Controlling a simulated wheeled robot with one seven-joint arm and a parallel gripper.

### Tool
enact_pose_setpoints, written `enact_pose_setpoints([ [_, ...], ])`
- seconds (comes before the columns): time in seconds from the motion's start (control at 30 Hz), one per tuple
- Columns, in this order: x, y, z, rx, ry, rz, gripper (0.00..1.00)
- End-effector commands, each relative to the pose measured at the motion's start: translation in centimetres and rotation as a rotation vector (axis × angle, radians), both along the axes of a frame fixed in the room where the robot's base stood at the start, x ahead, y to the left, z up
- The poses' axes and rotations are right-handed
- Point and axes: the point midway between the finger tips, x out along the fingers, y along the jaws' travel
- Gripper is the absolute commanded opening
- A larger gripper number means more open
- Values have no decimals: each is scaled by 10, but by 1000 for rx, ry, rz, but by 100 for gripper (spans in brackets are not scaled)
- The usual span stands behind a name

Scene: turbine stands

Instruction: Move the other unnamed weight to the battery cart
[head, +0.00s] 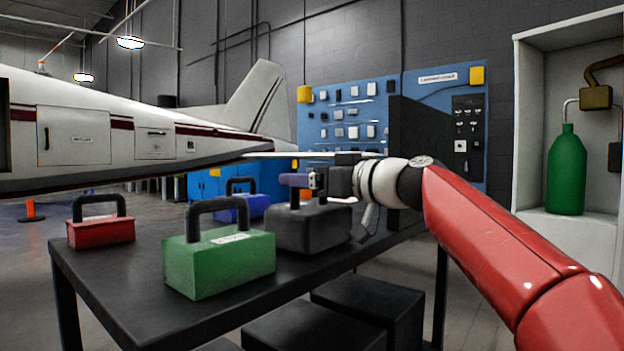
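Several box-shaped weights with arched dark handles stand on a dark table (130,300). A green weight (220,265) with a white label is at the front. A red weight (100,232) is at the left, a blue weight (240,206) is behind the green one, and a dark grey weight (308,232) is at the right. My gripper (312,182) is at the upper part of the dark grey weight, by its handle. The handle is partly hidden, and I cannot tell whether the fingers close on it. I cannot identify a battery cart.
Dark blocks (370,305) sit under the table's right side. A white cabinet with a green bottle (567,175) stands at the right. A blue tool board (350,115) is on the back wall. An aircraft (90,130) fills the left background.

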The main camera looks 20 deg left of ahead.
Motion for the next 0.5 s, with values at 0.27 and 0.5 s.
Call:
enact_pose_setpoints([
  [0.27, -2, 0, 4, 5, -5, -1, 28],
  [0.5, -2, 0, 1, 5, -6, 0, 85],
])
